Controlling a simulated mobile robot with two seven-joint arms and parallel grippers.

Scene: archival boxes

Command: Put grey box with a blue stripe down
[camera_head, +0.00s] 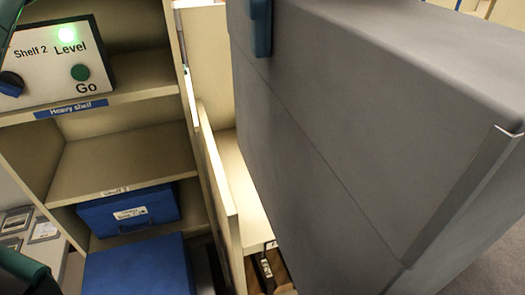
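A large grey box (330,130) fills the right half of the head view, very close and tilted. A seam runs down its near face, and a pale metal-like strip (465,195) lies along its right edge. A short dark blue piece (260,28) lies against its top left; I cannot tell if it is part of the stripe, a catch or something else. What bears the box is hidden. I cannot make out either gripper. Dark teal shapes at the left edge seem to be parts of my arm.
A cream shelf unit (125,150) stands at left, with a blue box (130,210) on its low shelf. Another blue box (140,268) is in front below. A white panel (55,65) has a lit green lamp and knobs. The middle shelf is empty. Grey floor shows lower right.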

